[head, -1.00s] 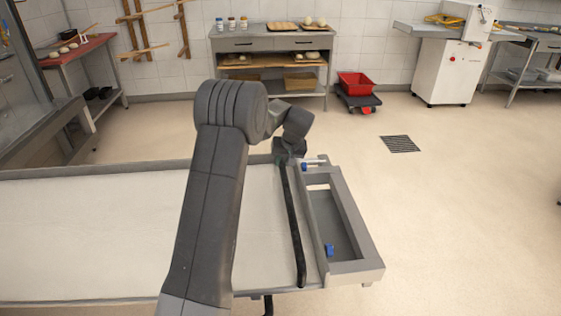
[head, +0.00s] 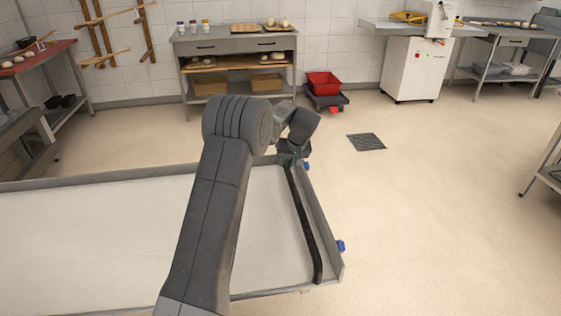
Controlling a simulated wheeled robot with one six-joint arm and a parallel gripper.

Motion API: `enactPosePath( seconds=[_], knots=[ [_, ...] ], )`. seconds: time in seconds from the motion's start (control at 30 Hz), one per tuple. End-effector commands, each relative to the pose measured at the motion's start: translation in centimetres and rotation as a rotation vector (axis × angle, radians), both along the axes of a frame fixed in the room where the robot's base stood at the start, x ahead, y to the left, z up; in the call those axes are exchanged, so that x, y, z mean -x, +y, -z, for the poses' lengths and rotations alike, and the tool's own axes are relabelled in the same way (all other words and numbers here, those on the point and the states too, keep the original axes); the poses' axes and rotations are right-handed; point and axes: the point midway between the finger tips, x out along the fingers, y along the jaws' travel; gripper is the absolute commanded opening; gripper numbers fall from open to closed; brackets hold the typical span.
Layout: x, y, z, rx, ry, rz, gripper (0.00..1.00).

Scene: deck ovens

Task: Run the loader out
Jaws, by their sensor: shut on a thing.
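The loader (head: 90,235) is a long, pale cloth-topped bed with low grey metal rims, across the lower left of the head view. A black bar (head: 304,222) crosses it near its right end. Blue pieces (head: 341,246) stick out from the end rim. My gripper (head: 289,160) is at the far end of the black bar and shut on it. Its fingertips are small and partly hidden by the wrist. My arm covers part of the bed.
A grey bench (head: 236,45) with bottles and trays stands at the back wall. A red bin (head: 323,83) is on a low dolly beside it. A white machine (head: 412,72) stands back right. A table edge (head: 550,165) shows at right. The floor right of the loader is clear around a drain (head: 366,142).

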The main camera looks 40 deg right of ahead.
Motion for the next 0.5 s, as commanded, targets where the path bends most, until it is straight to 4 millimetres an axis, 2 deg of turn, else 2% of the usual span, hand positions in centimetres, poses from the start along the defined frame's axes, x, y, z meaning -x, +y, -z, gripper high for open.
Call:
enactPosePath(
  seconds=[0.1, 0.5],
  knots=[
    [0.5, -0.62, -0.06, 0.003, 0.001, 0.004, 0.0],
    [0.69, -0.97, -0.14, 0.007, 0.001, 0.003, 0.0]
  ],
)
